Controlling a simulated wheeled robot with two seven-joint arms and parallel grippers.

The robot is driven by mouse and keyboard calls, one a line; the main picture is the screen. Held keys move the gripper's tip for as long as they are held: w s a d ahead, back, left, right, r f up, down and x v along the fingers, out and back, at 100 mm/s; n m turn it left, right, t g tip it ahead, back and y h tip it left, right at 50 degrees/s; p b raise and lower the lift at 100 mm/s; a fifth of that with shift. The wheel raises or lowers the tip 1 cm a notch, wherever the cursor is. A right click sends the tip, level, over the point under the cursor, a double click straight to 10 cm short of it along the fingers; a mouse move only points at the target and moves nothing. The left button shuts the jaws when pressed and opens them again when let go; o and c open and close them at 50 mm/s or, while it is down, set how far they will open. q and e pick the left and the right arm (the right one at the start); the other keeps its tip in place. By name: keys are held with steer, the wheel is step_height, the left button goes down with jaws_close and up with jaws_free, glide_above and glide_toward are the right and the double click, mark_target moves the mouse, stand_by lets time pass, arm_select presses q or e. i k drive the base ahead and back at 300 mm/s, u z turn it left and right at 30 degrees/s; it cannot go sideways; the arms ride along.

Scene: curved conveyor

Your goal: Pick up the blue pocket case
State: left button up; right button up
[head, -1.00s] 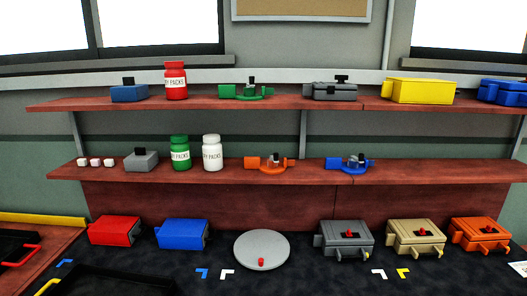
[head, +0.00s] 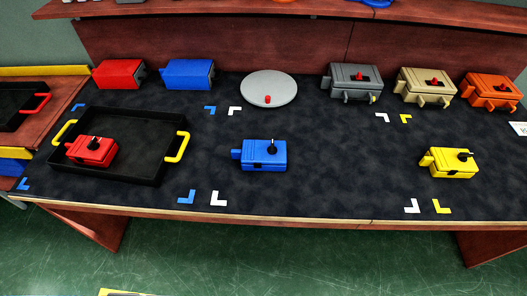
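A blue case (head: 264,155) with a black knob on top and a small tab on its left side lies on the dark mat (head: 330,185), near the middle of the table. A larger plain blue box (head: 189,74) stands at the back left of the table. The frames do not show which of the two is called the pocket case. Neither of my grippers shows in the head view.
A black tray (head: 150,173) with yellow handles holds a red case (head: 92,150) on the left. A yellow case (head: 452,162) lies at the right. A round grey plate (head: 269,88) and several boxes line the back. The mat is clear around the middle blue case.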

mark_target(255, 156)
steer(key=k, duration=1)
steer(key=u, duration=1)
steer(key=i, duration=1.85)
steer(key=z, duration=1.75)
